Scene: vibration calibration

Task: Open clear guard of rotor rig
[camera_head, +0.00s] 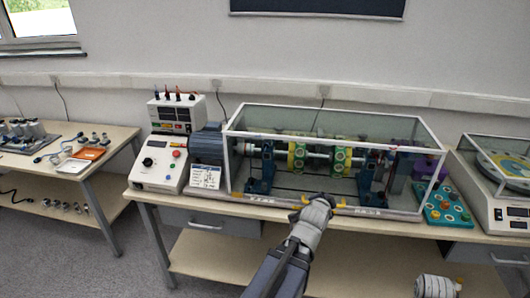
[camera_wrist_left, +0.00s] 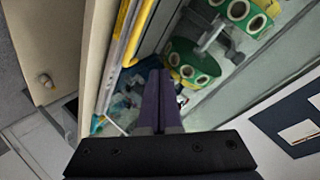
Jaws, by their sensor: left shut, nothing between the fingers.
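The clear guard (camera_head: 335,120) is a pale-framed transparent box, lowered over the rotor rig. Inside, green-and-yellow rotor discs (camera_head: 297,155) sit on a shaft between dark blue supports; the discs also show in the left wrist view (camera_wrist_left: 193,62). A yellow handle (camera_head: 341,205) runs along the guard's lower front edge and shows in the left wrist view (camera_wrist_left: 139,32). My left gripper (camera_head: 320,200) is at the handle in the head view, partly covering it. Its fingers (camera_wrist_left: 160,100) are together and empty, with the handle beside them.
A control box (camera_head: 158,163) and a blue motor (camera_head: 207,143) stand left of the guard. A teal button panel (camera_head: 445,207) and a white balance (camera_head: 500,215) stand at the right. The bench front edge is close under my left arm.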

